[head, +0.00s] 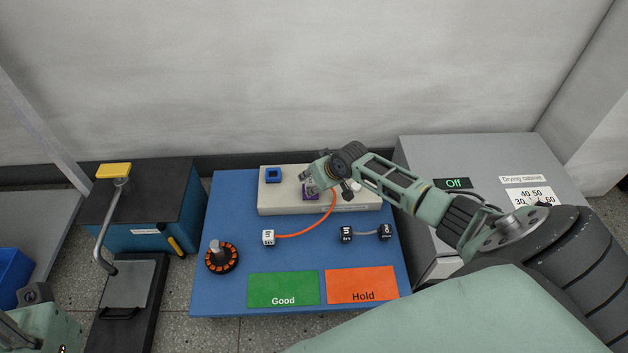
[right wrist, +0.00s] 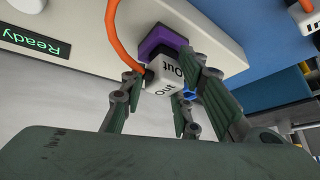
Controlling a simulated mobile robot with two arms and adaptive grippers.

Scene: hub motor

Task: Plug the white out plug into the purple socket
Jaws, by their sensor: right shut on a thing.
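The white out plug (right wrist: 166,76), a cube marked "Out" with an orange cable, is between the fingers of my right gripper (right wrist: 165,95) in the right wrist view. The gripper is shut on it. The plug is right at the purple socket (right wrist: 160,42); I cannot tell how deep it sits. In the head view my right gripper (head: 318,178) is over the purple socket (head: 311,193) on the grey test box (head: 285,203) and hides the plug. The orange cable runs to a white in plug (head: 268,237) on the blue table. My left gripper is not clearly in view; part of my left arm shows at lower left.
A blue socket (head: 273,175) is left of the purple one. Black plugs (head: 346,233) lie on the table, with a hub motor stator (head: 221,256) at left. Green Good (head: 283,288) and orange Hold (head: 362,284) mats are in front. The drying cabinet (head: 490,160) stands right.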

